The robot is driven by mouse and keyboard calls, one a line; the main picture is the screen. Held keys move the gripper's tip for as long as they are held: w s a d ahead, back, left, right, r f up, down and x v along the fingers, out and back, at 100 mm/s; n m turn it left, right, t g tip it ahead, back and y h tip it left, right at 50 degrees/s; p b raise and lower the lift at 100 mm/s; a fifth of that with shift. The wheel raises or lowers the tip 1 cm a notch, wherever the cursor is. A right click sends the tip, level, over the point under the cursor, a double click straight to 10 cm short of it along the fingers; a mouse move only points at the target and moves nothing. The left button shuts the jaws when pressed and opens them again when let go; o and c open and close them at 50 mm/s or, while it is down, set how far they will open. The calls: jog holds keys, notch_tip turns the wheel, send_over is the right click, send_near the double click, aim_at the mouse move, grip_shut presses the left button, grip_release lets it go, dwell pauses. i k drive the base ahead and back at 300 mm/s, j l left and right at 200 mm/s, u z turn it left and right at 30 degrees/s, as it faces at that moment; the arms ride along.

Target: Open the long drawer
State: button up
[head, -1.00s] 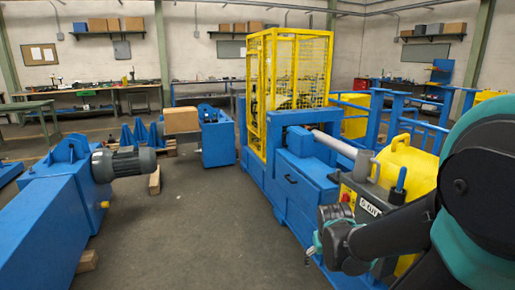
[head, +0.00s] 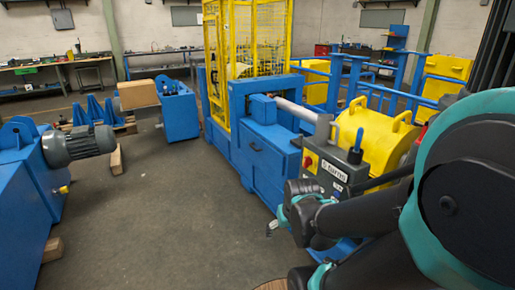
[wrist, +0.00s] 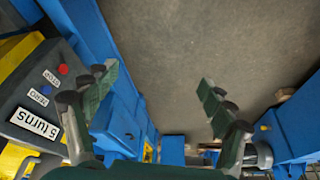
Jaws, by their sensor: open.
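I cannot tell whether this is the long drawer. My gripper (head: 271,229) hangs in front of the cabinet's near end, apart from the panel and handle. In the wrist view my gripper (wrist: 158,82) is open and empty, its fingers spread over bare floor. Blue faces of the machine (wrist: 118,122) show beside the left finger.
A control box with a "turns" label (head: 332,170) and a yellow housing (head: 372,135) stand close to my arm. A blue machine with a grey motor (head: 80,145) is at left. A wooden block (head: 115,160) lies beside it. The floor (head: 165,220) between is clear.

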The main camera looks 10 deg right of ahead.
aim_at(274, 159)
jog(key=z, duration=0.55)
jog(key=i+j+z, duration=0.15)
jog(key=j+z, duration=0.15)
jog(key=i+j+z, duration=0.15)
jog(key=j+z, duration=0.15)
jog(key=i+j+z, duration=0.1)
jog(key=j+z, duration=0.2)
jog(key=i+j, duration=0.1)
jog(key=j, duration=0.5)
jog(key=j+z, duration=0.1)
jog(key=j, duration=0.45)
jog(key=i, duration=0.05)
